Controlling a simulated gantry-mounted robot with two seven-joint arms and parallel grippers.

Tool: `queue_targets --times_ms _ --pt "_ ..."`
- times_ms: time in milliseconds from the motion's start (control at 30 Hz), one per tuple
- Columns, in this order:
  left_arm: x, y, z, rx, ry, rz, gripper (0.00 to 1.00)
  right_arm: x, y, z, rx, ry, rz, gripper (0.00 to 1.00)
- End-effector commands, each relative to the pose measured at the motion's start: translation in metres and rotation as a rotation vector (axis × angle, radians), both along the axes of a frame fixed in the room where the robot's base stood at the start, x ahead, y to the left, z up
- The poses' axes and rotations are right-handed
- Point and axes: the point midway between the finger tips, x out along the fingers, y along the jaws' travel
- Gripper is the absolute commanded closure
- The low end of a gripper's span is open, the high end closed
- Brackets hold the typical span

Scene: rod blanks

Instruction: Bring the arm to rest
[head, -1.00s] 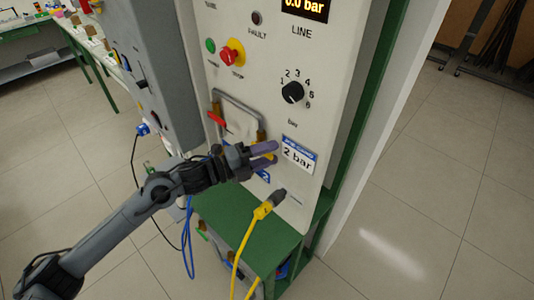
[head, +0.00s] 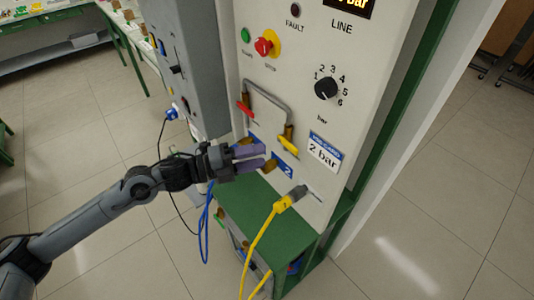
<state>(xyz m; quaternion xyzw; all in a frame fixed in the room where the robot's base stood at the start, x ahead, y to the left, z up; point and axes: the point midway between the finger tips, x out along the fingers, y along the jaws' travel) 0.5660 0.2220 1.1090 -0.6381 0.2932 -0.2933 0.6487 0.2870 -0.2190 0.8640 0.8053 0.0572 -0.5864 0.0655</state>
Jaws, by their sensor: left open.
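My left arm comes in from the lower left. Its left gripper (head: 264,158) has purple-grey fingers, open with nothing seen between them. It is in front of the lower panel, left of and below the yellow valve handle (head: 287,143) and apart from it in the picture. Whether the fingers touch the panel I cannot tell. The white control panel (head: 370,60) stands upright. My right gripper is not in view.
A red valve handle (head: 245,110) sits by a grey bent pipe (head: 270,88). A yellow hose (head: 255,240) plugs in low on the panel, and a blue cable (head: 205,230) hangs left. A green stand (head: 270,215) is below. Tiled floor (head: 110,215) is open at left.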

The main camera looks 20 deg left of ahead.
Motion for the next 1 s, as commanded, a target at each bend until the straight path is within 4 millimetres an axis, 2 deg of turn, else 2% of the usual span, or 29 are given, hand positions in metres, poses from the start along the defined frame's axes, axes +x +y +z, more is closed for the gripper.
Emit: queue_targets --times_ms 533,667,767,867,900,1000 --pt "-0.004 0.005 0.000 0.001 -0.001 -0.001 0.55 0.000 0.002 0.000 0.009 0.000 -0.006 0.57" --pt "-0.007 0.005 -0.007 0.001 0.014 -0.001 0.55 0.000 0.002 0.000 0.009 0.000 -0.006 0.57" --pt "-0.014 -0.001 -0.029 -0.018 0.057 -0.006 0.55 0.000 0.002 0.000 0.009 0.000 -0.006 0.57" --pt "-0.030 -0.019 -0.065 -0.086 0.132 -0.018 0.55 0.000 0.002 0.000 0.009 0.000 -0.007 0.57" --pt "-0.041 -0.032 -0.079 -0.130 0.167 -0.027 0.55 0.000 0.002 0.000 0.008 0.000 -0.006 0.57" --pt "-0.074 -0.068 -0.105 -0.274 0.251 -0.024 0.55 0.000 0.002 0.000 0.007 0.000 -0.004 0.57"
